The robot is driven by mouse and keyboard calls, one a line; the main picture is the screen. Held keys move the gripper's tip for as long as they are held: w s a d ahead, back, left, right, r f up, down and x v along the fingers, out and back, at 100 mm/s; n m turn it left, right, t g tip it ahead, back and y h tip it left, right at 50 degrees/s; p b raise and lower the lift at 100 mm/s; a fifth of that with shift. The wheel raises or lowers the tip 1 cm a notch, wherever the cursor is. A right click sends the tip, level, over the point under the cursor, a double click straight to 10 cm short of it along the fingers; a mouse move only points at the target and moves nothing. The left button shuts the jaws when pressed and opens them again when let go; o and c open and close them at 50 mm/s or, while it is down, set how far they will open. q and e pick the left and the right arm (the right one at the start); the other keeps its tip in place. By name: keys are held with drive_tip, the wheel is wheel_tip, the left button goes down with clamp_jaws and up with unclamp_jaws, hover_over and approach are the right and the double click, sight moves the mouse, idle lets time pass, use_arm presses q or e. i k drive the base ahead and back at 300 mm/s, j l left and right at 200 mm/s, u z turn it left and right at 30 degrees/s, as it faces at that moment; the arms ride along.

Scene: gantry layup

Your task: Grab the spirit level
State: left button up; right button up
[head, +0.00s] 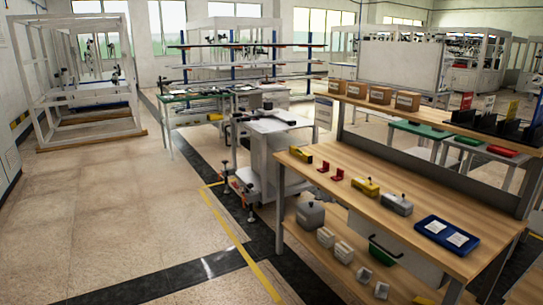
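I cannot single out the spirit level for certain at this distance. A small yellow block-like object (300,154) lies at the far left end of the wooden workbench top (330,203). A larger yellow object (366,187) with a dark knob on top sits near the middle, next to a similar grey one (396,204). Two small red pieces (330,171) stand between the yellow objects. Neither of my grippers is in view.
A blue tray (446,234) with white labels lies on the bench's right part. Cardboard boxes (380,95) stand on the upper shelf. A white cart (268,155) stands behind. The floor (110,215) at left is open.

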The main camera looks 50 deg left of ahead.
sight(308, 158)
drive_tip(key=u, duration=1.45)
drive_tip(key=z, duration=0.25)
drive_tip(key=i+j+z, duration=0.6)
drive_tip(key=i+j, duration=0.35)
drive_tip(key=j, duration=0.25)
drive_tip(key=i+j+z, duration=0.25)
drive_tip(key=i+j, duration=0.2)
drive_tip(key=j, duration=0.3)
drive_tip(key=i+j, duration=0.2)
drive_tip(key=j, duration=0.2)
drive_tip(key=i+j, duration=0.2)
drive_tip(key=j, duration=0.2)
drive_tip(key=i+j, duration=0.2)
drive_tip(key=j, duration=0.2)
drive_tip(key=i+j, duration=0.25)
drive_tip(key=j, duration=0.15)
drive_tip(key=i+j, duration=0.2)
drive_tip(key=j, duration=0.2)
drive_tip(key=i+j, duration=0.2)
drive_tip(key=j, duration=0.2)
drive_tip(key=z, duration=0.05)
